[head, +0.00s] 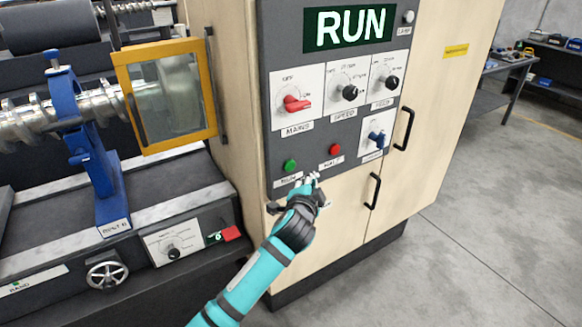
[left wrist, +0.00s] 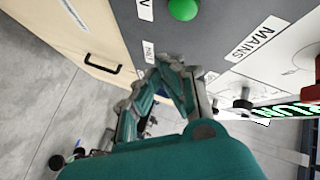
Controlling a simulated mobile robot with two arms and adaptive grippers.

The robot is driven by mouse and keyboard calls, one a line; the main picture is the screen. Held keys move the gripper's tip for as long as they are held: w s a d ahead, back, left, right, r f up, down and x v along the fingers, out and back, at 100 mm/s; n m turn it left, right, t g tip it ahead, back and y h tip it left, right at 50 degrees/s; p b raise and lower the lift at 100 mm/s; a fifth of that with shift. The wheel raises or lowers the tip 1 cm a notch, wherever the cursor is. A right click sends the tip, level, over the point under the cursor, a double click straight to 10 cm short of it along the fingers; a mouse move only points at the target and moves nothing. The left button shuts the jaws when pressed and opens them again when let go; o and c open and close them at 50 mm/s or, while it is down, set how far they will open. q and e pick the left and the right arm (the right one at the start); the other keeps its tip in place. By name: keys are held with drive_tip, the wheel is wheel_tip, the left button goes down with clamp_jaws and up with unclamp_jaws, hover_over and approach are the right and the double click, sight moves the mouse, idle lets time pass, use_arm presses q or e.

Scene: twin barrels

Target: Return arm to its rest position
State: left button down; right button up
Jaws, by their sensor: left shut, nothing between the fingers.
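My left gripper (head: 311,182) is shut and empty, on a teal arm that comes up from the bottom of the head view. Its fingertips show close to the lower edge of the grey control panel (head: 312,68), below and between the green button (head: 291,165) and the red button (head: 335,149). Whether they touch the panel cannot be told. In the left wrist view the gripper (left wrist: 172,66) points at the panel, and the green button (left wrist: 182,9) is beyond the fingertips, near the top edge. My right gripper is not in view.
The display (head: 350,28) reads RUN. A red knob (head: 297,103), black knobs and a blue switch (head: 376,138) are on the panel. Cabinet handles (head: 374,191) stick out to the right. The machine with a yellow-framed guard (head: 167,93) stands left. Floor (head: 500,225) is clear at right.

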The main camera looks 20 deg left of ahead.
use_arm(q)
drive_tip(key=shift+f, duration=0.1)
idle(0.3)
drive_tip(key=s+a+f+n+g+h, duration=0.15)
drive_tip(key=s+f, duration=0.35)
drive_tip(key=f, duration=0.8)
drive_tip(key=s+f+g+b, duration=0.1)
drive_tip(key=s+f+g, duration=0.35)
drive_tip(key=f, duration=0.85)
drive_tip(key=s+a+f+n+g, duration=0.1)
drive_tip(key=s+f, duration=0.6)
drive_tip(key=f, duration=0.6)
drive_tip(key=s+a+f+n+g, duration=0.1)
drive_tip(key=s+f, duration=0.6)
drive_tip(key=s, duration=0.7)
drive_tip(key=s+a+f+n+g, duration=0.1)
drive_tip(key=s+f+n+g, duration=0.1)
drive_tip(key=s+f, duration=0.6)
drive_tip(key=s+a+f+n+g+b, duration=0.1)
drive_tip(key=s+f+g, duration=0.3)
drive_tip(key=s, duration=1.7)
wheel_tip(320, 180, down, 3)
drive_tip(key=shift+f+n+h, duration=0.15)
drive_tip(key=shift+n+h, duration=0.2)
drive_tip(key=shift+n, duration=0.2)
